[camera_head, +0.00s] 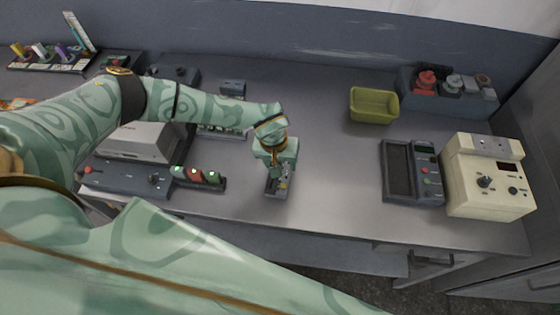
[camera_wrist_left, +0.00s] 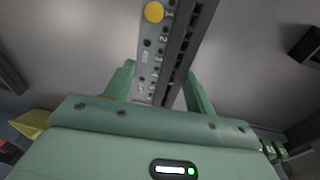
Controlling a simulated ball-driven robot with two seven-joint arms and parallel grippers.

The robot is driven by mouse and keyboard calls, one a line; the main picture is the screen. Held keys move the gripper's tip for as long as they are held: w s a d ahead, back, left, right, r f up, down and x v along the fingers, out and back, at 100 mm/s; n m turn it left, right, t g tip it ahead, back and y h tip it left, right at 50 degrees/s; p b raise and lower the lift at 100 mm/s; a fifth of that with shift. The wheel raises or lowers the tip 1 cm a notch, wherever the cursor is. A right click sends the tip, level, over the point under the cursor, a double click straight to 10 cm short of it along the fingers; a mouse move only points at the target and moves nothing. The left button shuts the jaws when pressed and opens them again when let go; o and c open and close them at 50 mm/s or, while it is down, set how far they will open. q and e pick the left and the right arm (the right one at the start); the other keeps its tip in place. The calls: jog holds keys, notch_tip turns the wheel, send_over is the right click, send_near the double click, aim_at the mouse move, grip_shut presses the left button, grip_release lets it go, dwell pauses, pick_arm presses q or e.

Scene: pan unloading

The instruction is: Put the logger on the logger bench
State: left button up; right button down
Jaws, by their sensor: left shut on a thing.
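My left gripper (camera_head: 278,170) points down over the front middle of the grey worktop, its arm coming in from the left. It is shut on a narrow grey device (camera_head: 278,188), possibly the logger. In the left wrist view the device (camera_wrist_left: 153,50) lies between the green fingers (camera_wrist_left: 162,88); it has a yellow round button, printed numbers and a dark slotted side. I cannot tell whether it touches the worktop. No bench is clearly labelled for loggers; a dark grey unit (camera_head: 397,170) with an empty recess and a keypad stands to the right. My right gripper is not in view.
A cream box with knobs (camera_head: 487,180) stands at the right, an olive tray (camera_head: 374,105) behind. A dark holder with red and grey items (camera_head: 448,92) is at the back right. A light-grey machine (camera_head: 140,143) and a dark strip with coloured buttons (camera_head: 198,178) are left. The middle worktop (camera_head: 330,185) is clear.

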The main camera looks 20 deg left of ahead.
pick_arm(q)
jog(key=shift+f, duration=0.1)
jog(key=o, duration=1.1)
jog(key=shift+r, duration=0.25)
jog(key=r, duration=0.4)
jog(key=s+r, duration=0.1)
jog(key=r, duration=0.2)
jog(key=a+r, duration=0.1)
jog(key=r, duration=0.3)
jog(key=shift+s+r+p, duration=0.25)
jog(key=shift+r+p, duration=0.05)
jog(key=shift+r, duration=0.05)
jog(key=shift+f, duration=0.1)
